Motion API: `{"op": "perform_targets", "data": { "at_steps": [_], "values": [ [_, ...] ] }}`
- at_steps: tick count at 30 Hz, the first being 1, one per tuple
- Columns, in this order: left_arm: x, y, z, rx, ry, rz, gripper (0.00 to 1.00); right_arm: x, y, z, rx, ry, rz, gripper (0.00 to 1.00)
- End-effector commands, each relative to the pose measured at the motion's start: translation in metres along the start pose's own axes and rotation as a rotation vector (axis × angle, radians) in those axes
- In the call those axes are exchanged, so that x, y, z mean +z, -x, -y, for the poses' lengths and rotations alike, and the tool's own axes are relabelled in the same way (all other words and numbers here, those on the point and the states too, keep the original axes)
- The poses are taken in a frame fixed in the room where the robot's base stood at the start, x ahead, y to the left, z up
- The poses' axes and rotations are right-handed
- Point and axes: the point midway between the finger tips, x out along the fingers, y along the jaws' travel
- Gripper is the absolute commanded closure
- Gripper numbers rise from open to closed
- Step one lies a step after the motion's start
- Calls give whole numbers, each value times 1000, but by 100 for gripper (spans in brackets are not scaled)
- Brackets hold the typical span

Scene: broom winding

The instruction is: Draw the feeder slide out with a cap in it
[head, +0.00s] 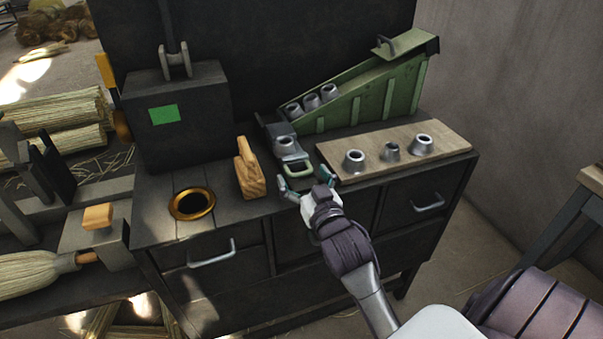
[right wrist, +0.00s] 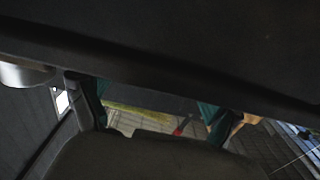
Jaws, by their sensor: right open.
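The green feeder (head: 370,95) is a sloped chute on the bench, with several grey metal caps (head: 311,102) lined up at its lower end. The feeder slide (head: 292,154) is a grey plate at the foot of the chute, with a cap (head: 284,143) in it and a pale green handle (head: 298,170) at its front. My right gripper (head: 304,182) is open just in front of the handle, its fingers spread to either side. The right wrist view is mostly dark, with teal fingertips (right wrist: 213,118) apart. My left gripper is not in view.
A wooden board (head: 440,148) with three metal parts lies right of the slide. A wooden block (head: 249,170) and a brass-ringed hole (head: 192,204) are on the left. Drawer handles (head: 211,253) stick out of the bench front.

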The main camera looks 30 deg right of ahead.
Motion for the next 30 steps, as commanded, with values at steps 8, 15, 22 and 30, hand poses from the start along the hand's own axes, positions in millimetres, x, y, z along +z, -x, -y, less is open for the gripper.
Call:
{"op": "perform_targets", "data": {
  "at_steps": [8,15,22,30],
  "values": [
    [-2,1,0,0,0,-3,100,0,-12,0,0,0,0,9],
    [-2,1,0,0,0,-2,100,0,-12,0,0,0,0,21],
    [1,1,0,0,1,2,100,0,-12,0,0,0,0,59],
    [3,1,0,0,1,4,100,0,-12,0,0,0,0,98]
  ]
}}
